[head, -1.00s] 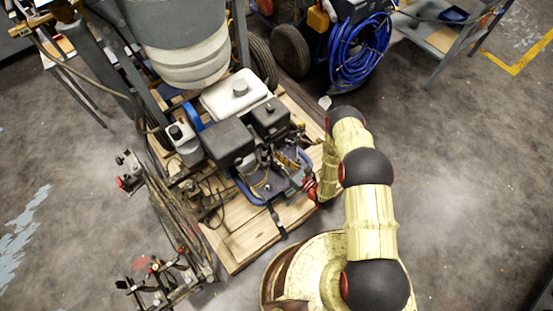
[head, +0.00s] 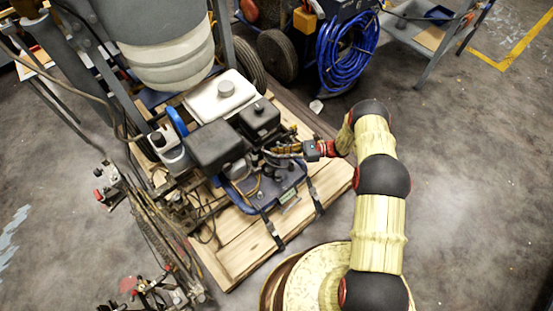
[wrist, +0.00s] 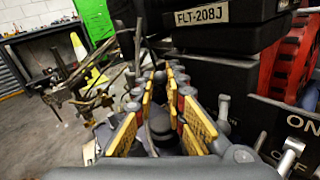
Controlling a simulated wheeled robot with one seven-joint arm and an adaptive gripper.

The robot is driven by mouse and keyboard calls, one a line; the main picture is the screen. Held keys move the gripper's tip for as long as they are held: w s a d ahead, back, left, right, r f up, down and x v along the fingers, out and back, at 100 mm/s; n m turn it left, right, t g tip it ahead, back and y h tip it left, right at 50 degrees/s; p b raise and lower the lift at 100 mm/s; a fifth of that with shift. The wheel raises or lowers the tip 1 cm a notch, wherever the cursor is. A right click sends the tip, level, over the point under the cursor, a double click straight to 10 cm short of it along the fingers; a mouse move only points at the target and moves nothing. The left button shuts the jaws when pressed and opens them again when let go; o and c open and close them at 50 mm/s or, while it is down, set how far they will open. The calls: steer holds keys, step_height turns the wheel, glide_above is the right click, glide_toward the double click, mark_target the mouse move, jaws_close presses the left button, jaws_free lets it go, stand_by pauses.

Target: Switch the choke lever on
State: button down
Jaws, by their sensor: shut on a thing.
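The line striper's engine (head: 232,150) stands on a wooden pallet. My gripper (head: 283,152) reaches in from the right, at the engine's right side. In the wrist view my gripper (wrist: 166,85) has its yellow-padded fingers drawn together towards the tips. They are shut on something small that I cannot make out. A grey lever (wrist: 290,155) stands at the lower right, beside a black panel with a white "ON" label (wrist: 300,122), right of the fingers and apart from them. Which part is the choke lever is not clear.
A black box marked FLT-208J (wrist: 210,17) stands close above and right of my fingers. The red recoil part (wrist: 291,58) is at the right. Cables and rods (wrist: 90,88) are at the left. Open floor (head: 460,180) is at the right.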

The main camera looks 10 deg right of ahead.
steer(key=shift+w+d+n+g, duration=0.1)
steer(key=shift+w+n+g, duration=0.15)
steer(key=shift+n+g, duration=0.35)
steer(key=shift+w+n+g, duration=0.25)
steer(key=shift+n+g, duration=0.05)
steer(key=shift+g, duration=0.6)
steer(key=c, duration=2.1)
jaws_free()
steer(key=d, duration=0.4)
steer(key=w+d, duration=0.1)
steer(key=d, duration=0.3)
steer(key=w+d, duration=0.1)
steer(key=d, duration=0.3)
